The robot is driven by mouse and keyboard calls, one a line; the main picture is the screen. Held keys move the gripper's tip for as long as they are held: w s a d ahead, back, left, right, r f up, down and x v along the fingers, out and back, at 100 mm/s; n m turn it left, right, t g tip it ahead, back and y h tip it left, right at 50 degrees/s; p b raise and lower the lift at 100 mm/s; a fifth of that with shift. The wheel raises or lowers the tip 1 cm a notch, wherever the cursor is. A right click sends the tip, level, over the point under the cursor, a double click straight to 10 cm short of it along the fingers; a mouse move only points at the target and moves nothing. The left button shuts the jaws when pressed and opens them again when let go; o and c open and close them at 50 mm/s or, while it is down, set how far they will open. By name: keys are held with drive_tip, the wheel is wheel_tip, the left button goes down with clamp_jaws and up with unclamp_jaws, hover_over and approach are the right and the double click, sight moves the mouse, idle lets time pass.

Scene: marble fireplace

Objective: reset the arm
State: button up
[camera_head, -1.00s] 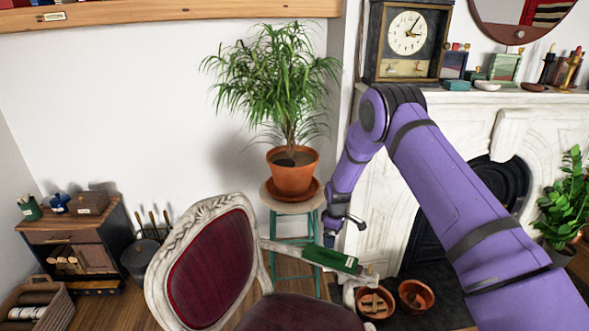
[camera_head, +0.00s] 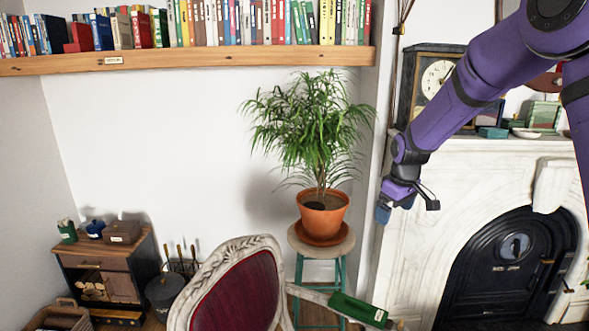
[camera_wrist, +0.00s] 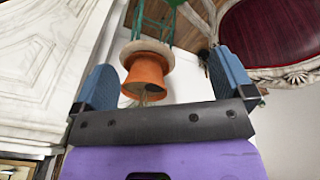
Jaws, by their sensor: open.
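My gripper (camera_head: 408,204) is at the end of my purple arm, right of the potted plant (camera_head: 312,128) and in front of the white marble fireplace (camera_head: 450,185). In the wrist view my gripper (camera_wrist: 165,85) shows two blue fingers spread wide apart, with nothing held between them. Beyond the fingers the terracotta pot (camera_wrist: 147,72) appears upside down, clear of both fingers. The arm covers part of the clock (camera_head: 437,80) and the mantel.
The plant stands on a round-topped green stool (camera_head: 320,245). A carved chair (camera_head: 245,285) with dark red upholstery is in front, a green object (camera_head: 357,309) on its arm. A bookshelf (camera_head: 190,60) runs overhead; a small cabinet (camera_head: 105,268) stands left. The white wall between is bare.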

drive_tip(key=s+d+r+m+t, duration=0.1)
drive_tip(key=s+r+m, duration=0.1)
drive_tip(key=s+r, duration=0.65)
drive_tip(key=s+d+r+m+t, duration=0.1)
drive_tip(key=s+d+r+m, duration=0.1)
drive_tip(key=s+r, duration=0.65)
drive_tip(key=s+m+t, duration=0.1)
drive_tip(key=s+m, duration=0.2)
drive_tip(key=s, duration=1.8)
drive_tip(key=shift+s+d, duration=0.2)
drive_tip(key=shift+d, duration=0.25)
drive_tip(key=shift+r, duration=0.1)
